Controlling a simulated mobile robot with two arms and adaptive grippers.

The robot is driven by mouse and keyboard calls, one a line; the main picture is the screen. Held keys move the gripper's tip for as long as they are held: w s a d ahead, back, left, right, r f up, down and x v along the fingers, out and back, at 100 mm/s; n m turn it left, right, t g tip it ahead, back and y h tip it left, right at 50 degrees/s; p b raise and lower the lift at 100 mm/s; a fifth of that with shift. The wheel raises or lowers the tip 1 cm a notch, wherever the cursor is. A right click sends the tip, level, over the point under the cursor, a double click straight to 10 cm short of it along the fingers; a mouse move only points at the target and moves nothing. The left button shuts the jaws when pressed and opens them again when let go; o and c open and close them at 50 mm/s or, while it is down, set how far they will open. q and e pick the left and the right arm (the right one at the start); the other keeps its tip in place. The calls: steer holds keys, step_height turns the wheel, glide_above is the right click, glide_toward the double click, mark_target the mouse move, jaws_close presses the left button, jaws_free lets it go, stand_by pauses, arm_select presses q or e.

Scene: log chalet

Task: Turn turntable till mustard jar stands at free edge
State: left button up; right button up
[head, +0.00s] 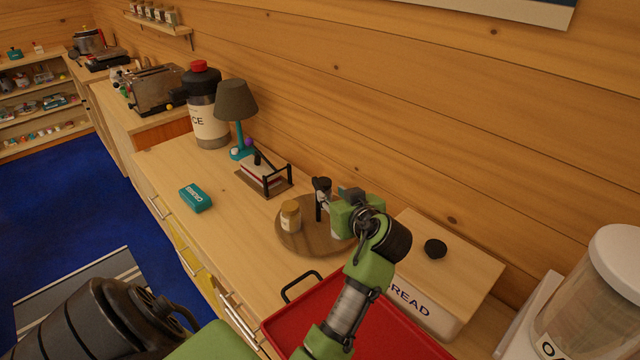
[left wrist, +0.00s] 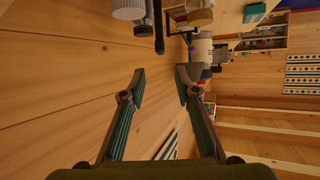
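The round wooden turntable (head: 298,243) lies on the counter, its right part hidden by my left arm. A jar with a yellow-brown lid (head: 290,216), seemingly the mustard jar, stands upright at its left side; its label is unreadable. A dark upright post (head: 318,208) rises near the middle. A pale item (head: 335,232) is mostly hidden behind my left gripper (head: 336,199). In the left wrist view, the left gripper (left wrist: 163,82) is open and empty, with the dark post (left wrist: 158,28) beyond its fingertips. Contact with the turntable is not visible. My right gripper is not in view.
A red tray (head: 285,325) and a bread box (head: 455,265) flank the turntable in front and at right. A napkin holder (head: 264,175), lamp (head: 236,103) and large jug (head: 207,110) stand left along the wall. A teal packet (head: 196,198) lies near the counter's edge.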

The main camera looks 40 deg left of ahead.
mark_target(319, 185)
arm_select(q)
steer(key=p+x, duration=0.3)
steer(key=x, duration=0.8)
steer(key=shift+r, duration=0.1)
steer(key=shift+w+a+f, duration=0.25)
steer(key=shift+a+f, duration=0.1)
steer(key=shift+a, duration=0.2)
jaws_close()
